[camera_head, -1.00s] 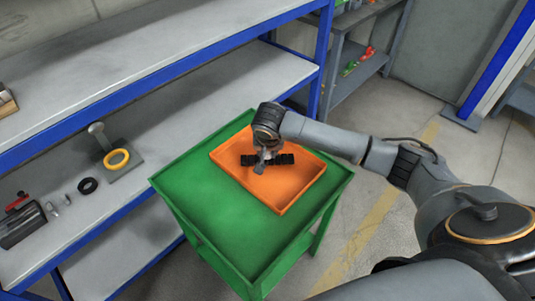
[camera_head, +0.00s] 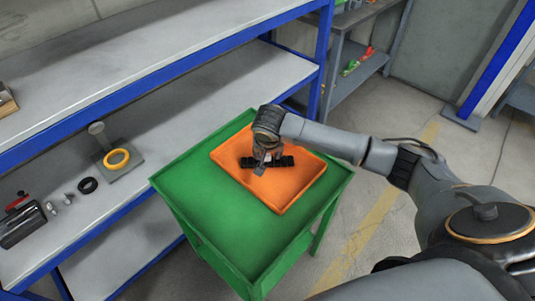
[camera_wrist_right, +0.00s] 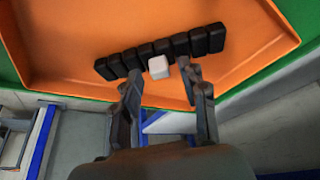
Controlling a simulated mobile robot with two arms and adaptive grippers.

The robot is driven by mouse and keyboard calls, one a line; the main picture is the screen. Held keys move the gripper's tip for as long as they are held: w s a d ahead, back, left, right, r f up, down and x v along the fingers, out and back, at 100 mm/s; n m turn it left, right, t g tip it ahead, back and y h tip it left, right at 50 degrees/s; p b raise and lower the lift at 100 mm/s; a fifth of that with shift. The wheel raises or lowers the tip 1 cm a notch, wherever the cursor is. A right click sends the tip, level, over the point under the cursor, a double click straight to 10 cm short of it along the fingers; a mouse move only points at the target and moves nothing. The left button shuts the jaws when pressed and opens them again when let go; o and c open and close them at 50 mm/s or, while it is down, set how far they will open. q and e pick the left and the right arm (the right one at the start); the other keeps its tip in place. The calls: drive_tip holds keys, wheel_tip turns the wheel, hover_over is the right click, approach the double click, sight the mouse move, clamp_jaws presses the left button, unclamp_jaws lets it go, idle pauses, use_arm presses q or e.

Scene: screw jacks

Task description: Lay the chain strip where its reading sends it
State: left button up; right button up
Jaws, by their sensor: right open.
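The chain strip (camera_head: 281,161), a row of several black blocks, lies in the orange tray (camera_head: 290,190). In the right wrist view the strip (camera_wrist_right: 208,39) runs across the tray, with a small white block (camera_wrist_right: 158,67) at its middle. My right gripper (camera_head: 261,169) is over the strip in the tray. In the wrist view its two fingers (camera_wrist_right: 163,80) stand apart, one on each side of the white block. Whether they touch the strip I cannot tell. My left gripper is not in view.
The tray sits on a green table (camera_head: 195,190). A blue-framed shelf (camera_head: 200,110) stands at the left; it holds a grey stand with a yellow ring (camera_head: 117,159), a black ring (camera_head: 88,185) and a dark tool with a red part (camera_head: 20,220). The table's front is bare.

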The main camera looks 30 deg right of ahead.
drive_tip(key=p+v, duration=0.1)
drive_tip(key=v, duration=1)
drive_tip(key=shift+r, duration=0.35)
drive_tip(key=shift+s, duration=0.15)
